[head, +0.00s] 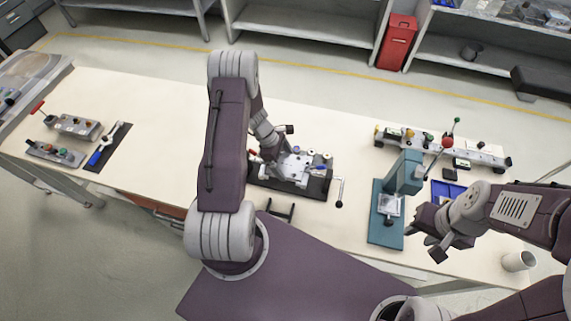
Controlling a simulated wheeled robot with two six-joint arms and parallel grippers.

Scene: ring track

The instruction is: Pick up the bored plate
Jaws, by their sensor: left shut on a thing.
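A pale metal plate (297,167), which I take for the bored plate, is at the dark clamping fixture (318,188) in the middle of the bench. My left gripper (272,158) is at the plate's left side, shut on it; my arm partly hides the jaws. I cannot tell whether the plate is clear of the fixture. My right gripper (424,238) is open and empty, just right of the teal press (408,175), near the bench's front edge.
A small pale piece (388,205) sits on the press base. Behind it are a rail with coloured knobs (480,153) and a blue tray (446,190). A white cup (517,261) stands at the right. A dark mat (105,150) with tools lies at the left.

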